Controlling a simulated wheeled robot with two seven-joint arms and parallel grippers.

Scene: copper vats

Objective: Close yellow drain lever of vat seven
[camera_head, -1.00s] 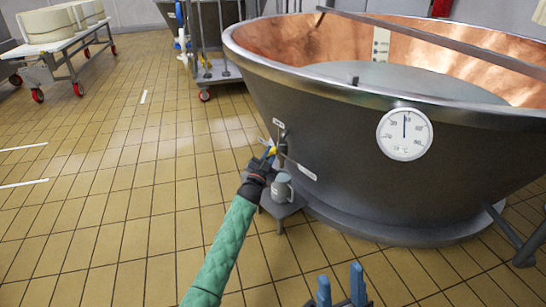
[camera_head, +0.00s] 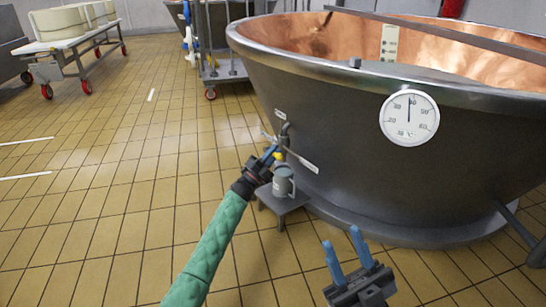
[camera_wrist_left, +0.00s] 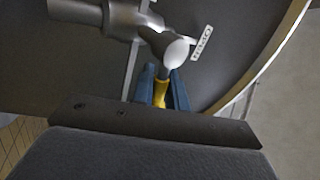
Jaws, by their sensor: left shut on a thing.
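The vat (camera_head: 350,150) is a large dark metal tub with a copper inside, filling the right of the head view. Its drain valve (camera_head: 284,135) sits low on the left of its wall; the valve body also shows in the left wrist view (camera_wrist_left: 165,45). My left gripper (camera_head: 271,152) is at the valve, shut on the yellow drain lever (camera_wrist_left: 160,93). The lever shows yellow between the blue fingers in the wrist view; most of it is hidden. A label reading "OPEN" (camera_wrist_left: 202,43) is beside the valve. My right gripper (camera_head: 347,254) is open and empty above the floor in front of the vat.
A metal jug (camera_head: 283,182) stands on a small stool (camera_head: 283,203) under the valve. A round dial gauge (camera_head: 409,118) is on the vat wall. A cart with cheese wheels (camera_head: 75,42) is at the back left. The tiled floor on the left is clear.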

